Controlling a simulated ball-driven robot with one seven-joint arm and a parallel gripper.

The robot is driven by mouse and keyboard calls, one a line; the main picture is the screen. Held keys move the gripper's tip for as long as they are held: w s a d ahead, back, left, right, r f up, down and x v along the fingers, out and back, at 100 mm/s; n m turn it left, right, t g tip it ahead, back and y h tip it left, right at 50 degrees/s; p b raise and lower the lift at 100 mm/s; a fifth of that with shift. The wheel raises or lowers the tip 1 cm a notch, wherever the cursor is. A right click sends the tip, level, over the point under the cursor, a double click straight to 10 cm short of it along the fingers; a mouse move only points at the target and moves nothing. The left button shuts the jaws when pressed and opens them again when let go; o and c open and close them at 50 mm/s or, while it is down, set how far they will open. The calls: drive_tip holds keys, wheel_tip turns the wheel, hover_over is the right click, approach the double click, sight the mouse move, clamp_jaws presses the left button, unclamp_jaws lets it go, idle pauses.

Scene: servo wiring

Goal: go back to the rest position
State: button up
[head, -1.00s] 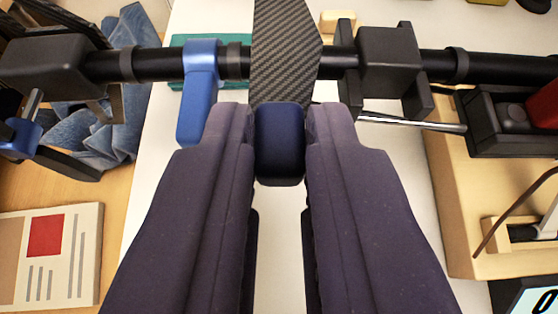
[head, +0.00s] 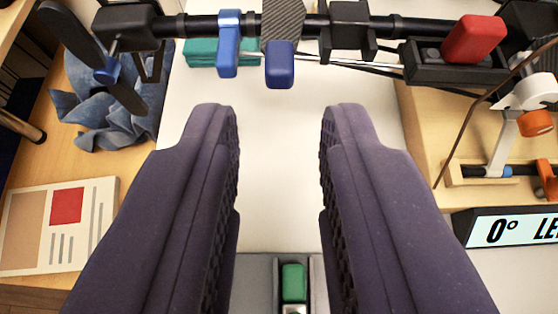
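My gripper (head: 280,125) is open and empty, its two dark purple fingers spread wide over the white surface. A small dark blue block (head: 280,66) sits beyond the fingertips, at the lower end of a carbon-patterned piece (head: 283,22) on the black rod (head: 393,27). The block is clear of both fingers. A blue lever (head: 229,48) hangs from the same rod to the left of it.
The white surface (head: 280,180) between the fingers is bare. A green piece (head: 293,283) lies in a grey holder below. At right are a red block (head: 473,40), a wooden base (head: 430,130) and a display panel (head: 515,232). At left are a blue cloth (head: 105,105) and a printed sheet (head: 60,225).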

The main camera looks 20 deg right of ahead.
drive_tip(key=shift+s, duration=0.1)
idle(0.3)
drive_tip(key=w+a+r+n+t+y, duration=0.1)
drive_tip(key=w+a+r+y, duration=0.15)
drive_tip(key=r, duration=1.15)
drive_tip(key=w+a+r+n+t+y, duration=0.15)
drive_tip(key=w+r, duration=0.25)
drive_tip(key=r, duration=1.1)
drive_tip(key=s+d+r, duration=0.2)
drive_tip(key=s+r, duration=0.3)
drive_tip(key=r, duration=0.4)
drive_tip(key=s+d+r+t, duration=0.1)
drive_tip(key=s+d+r, duration=0.1)
drive_tip(key=s+r, duration=0.4)
drive_tip(key=s+d+r+n, duration=0.1)
drive_tip(key=s+r, duration=0.4)
drive_tip(key=r, duration=0.7)
drive_tip(key=shift+s+d+r, duration=0.35)
drive_tip(key=shift+d, duration=0.3)
drive_tip(key=shift+t, duration=0.25)
